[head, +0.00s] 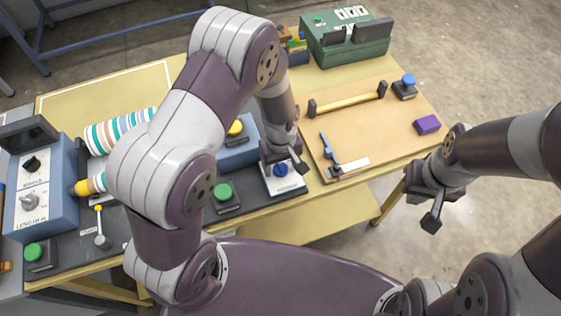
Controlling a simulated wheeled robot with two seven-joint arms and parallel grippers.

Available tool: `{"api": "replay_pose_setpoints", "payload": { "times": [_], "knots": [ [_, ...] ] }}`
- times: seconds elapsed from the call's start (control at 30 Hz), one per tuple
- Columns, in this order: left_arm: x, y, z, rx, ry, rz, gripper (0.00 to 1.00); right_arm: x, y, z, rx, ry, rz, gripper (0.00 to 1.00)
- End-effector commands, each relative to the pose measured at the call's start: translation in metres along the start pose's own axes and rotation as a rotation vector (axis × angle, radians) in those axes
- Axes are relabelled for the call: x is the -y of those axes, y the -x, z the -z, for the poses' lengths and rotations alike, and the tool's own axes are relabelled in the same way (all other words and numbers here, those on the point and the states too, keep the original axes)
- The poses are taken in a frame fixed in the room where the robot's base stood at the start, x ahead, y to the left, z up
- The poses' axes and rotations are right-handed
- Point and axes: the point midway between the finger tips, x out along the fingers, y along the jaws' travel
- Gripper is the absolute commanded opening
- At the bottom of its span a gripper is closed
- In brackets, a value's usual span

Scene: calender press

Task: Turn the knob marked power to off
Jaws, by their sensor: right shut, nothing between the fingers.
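My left gripper (286,160) hangs right over this knob and hides part of the plate. I cannot tell whether it touches the knob or how far its fingers are apart. A grey-blue box at the left (62,207) carries a black knob (32,163) with an unreadable label, and a lower dial (29,200) marked LENGTH. My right gripper (433,219) is shut and empty, off the table's right side.
Green buttons (224,192) and (34,252), a lever (101,240) and striped rollers (119,132) are on the table. A tan board (385,125) holds a bar handle (347,102), a blue-handled lever (327,146) and a purple block (427,125). A green box (345,45) stands behind.

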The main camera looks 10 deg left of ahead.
Motion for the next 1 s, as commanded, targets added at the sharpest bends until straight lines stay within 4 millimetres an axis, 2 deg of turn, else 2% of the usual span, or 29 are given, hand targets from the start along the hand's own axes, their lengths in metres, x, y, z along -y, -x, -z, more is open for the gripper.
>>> {"api": "replay_pose_setpoints", "payload": {
  "times": [0.17,0.27,0.6,0.7,0.83,1.0],
  "knots": [
    [0.000,0.000,0.000,0.000,0.000,0.001,0.69,0.000,0.000,0.000,0.000,0.000,0.000,0.00],
    [0.000,0.009,0.000,-0.001,0.000,-0.001,0.69,0.000,-0.001,0.000,0.000,0.000,0.000,0.00],
    [-0.001,0.096,0.000,-0.004,0.000,-0.004,0.69,0.000,-0.008,-0.001,0.000,0.000,0.000,0.00],
    [-0.001,0.114,0.000,-0.003,0.000,-0.003,0.69,0.000,-0.009,-0.001,0.000,0.000,0.000,0.00],
    [0.000,0.125,-0.001,-0.001,0.000,0.000,0.69,0.000,-0.009,-0.001,0.000,0.000,0.000,0.00],
    [0.000,0.127,-0.001,0.000,0.000,0.001,0.69,0.000,-0.009,-0.001,0.000,0.000,0.000,0.00]
  ]
}}
